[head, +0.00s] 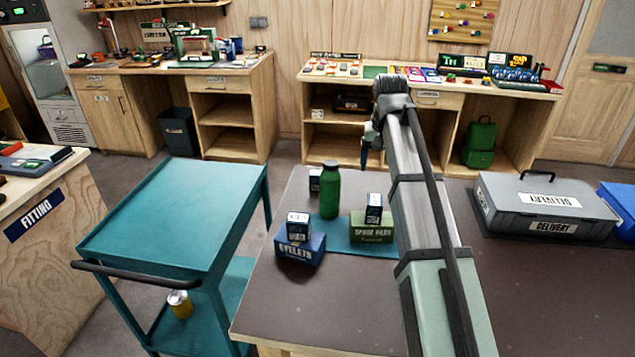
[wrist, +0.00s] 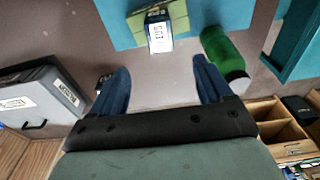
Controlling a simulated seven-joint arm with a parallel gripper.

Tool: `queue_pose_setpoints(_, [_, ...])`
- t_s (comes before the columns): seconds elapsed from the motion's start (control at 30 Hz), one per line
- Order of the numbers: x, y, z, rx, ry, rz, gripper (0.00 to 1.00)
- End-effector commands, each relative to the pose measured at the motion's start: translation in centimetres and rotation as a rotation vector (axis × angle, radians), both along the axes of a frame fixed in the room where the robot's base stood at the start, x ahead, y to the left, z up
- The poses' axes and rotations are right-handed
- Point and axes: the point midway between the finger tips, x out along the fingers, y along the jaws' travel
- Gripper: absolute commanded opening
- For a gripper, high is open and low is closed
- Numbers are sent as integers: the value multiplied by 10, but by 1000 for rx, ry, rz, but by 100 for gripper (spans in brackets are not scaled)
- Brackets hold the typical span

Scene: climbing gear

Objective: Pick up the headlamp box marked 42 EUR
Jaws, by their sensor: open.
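Several small dark boxes with white labels are in view. One stands on a green carton; this box (head: 374,208) also shows in the wrist view (wrist: 155,34), its label turned towards my gripper. A second box (head: 298,226) stands on a blue carton. A third box (head: 315,180) is behind the green bottle, partly hidden. I cannot read for certain which label says 42 EUR. My gripper (head: 371,152) is open and empty above the far side of the table. Its fingers (wrist: 163,82) point towards the box on the green carton, apart from it.
The green bottle (head: 330,190) stands beside the cartons, close to one finger in the wrist view. A blue carton (head: 300,250) and the green carton (head: 372,228) support boxes. A grey delivery case (head: 545,208) is right; a teal trolley (head: 175,215) is left.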

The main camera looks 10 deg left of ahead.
Motion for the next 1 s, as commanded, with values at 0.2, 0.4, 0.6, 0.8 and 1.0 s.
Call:
queue_pose_setpoints(0.2, [27, 17, 15, -12, 10, 145, 79])
queue_pose_setpoints(0.4, [60, 41, 18, -28, 22, 365, 79])
queue_pose_setpoints(0.6, [110, 80, 20, -48, 40, 683, 79])
queue_pose_setpoints(0.8, [166, 130, 19, -65, 58, 1080, 79])
queue_pose_setpoints(1.0, [198, 165, 15, -73, 67, 1349, 79])
